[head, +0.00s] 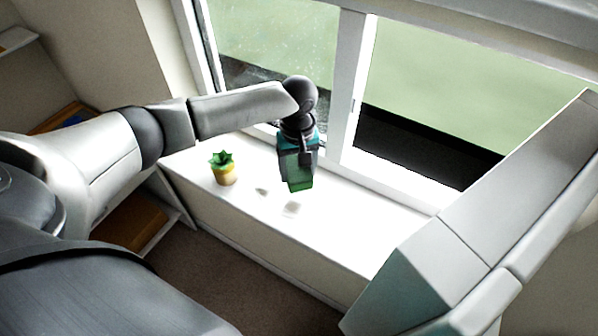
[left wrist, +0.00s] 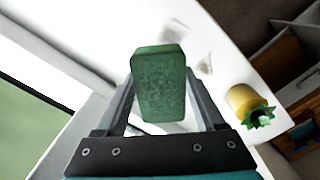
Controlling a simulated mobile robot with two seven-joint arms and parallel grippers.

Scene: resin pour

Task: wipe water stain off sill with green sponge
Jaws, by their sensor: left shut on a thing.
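The green sponge (head: 299,184) is held between the fingers of my left gripper (head: 297,165). It also shows in the left wrist view as an upright green block (left wrist: 159,88) between the two fingers. My left gripper is shut on it over the white sill (head: 345,227); I cannot tell whether the sponge touches the surface. A faint greyish water stain (head: 291,209) lies on the sill just in front of the sponge. A second small grey mark (head: 262,191) lies to its left. My right arm comes in at the right, but its gripper is not in view.
A small green plant in a yellow pot (head: 224,170) stands on the sill left of the sponge. The window frame (head: 352,90) rises behind the sill. The sill is clear to the right of the stain. Wooden shelves (head: 135,220) are at the lower left.

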